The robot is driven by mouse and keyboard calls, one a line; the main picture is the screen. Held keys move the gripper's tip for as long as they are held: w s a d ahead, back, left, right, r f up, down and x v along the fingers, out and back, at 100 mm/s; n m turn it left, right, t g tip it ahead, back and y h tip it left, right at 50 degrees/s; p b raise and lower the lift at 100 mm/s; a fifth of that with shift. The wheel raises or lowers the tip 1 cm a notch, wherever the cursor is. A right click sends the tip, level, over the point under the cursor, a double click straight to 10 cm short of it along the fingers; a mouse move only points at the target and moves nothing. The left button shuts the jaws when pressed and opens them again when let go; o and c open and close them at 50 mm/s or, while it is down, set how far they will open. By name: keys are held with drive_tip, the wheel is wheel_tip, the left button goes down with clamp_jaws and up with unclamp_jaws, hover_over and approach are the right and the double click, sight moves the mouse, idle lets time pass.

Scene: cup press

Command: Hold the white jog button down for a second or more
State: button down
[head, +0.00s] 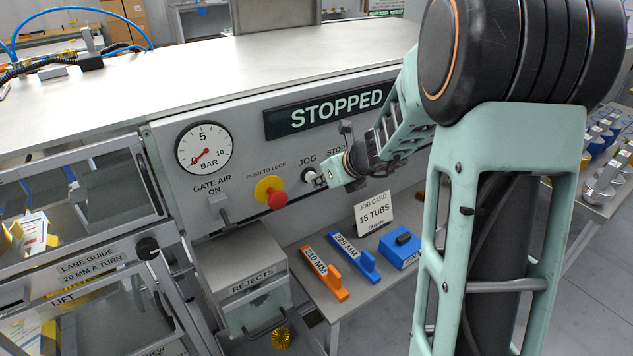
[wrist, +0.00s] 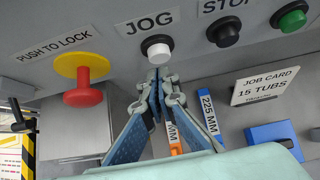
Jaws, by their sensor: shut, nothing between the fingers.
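The white jog button (wrist: 158,52) sits in a dark collar under the JOG label on the grey panel in the wrist view. In the head view the button (head: 311,176) shows just left of my gripper's tip. My gripper (wrist: 156,76) is shut and empty. Its fingertips are just below the button in the wrist view, very close to it. I cannot tell whether they touch it or whether it is pressed. The display (head: 330,108) reads STOPPED.
A red push-to-lock knob on a yellow base (head: 270,192) is left of the jog button. A black button (wrist: 224,32) and a green button (wrist: 292,18) are to its right. Below are a job card (head: 374,212), orange (head: 324,273) and blue (head: 354,257) blocks, and a rejects bin (head: 245,285).

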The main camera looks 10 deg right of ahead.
drive_tip(key=p+v, duration=0.1)
drive_tip(key=v, duration=0.9)
drive_tip(key=shift+s+d+p, duration=0.4)
drive_tip(key=shift+s, duration=0.15)
drive_tip(key=shift+w+f, duration=0.1)
drive_tip(key=shift+f, duration=0.05)
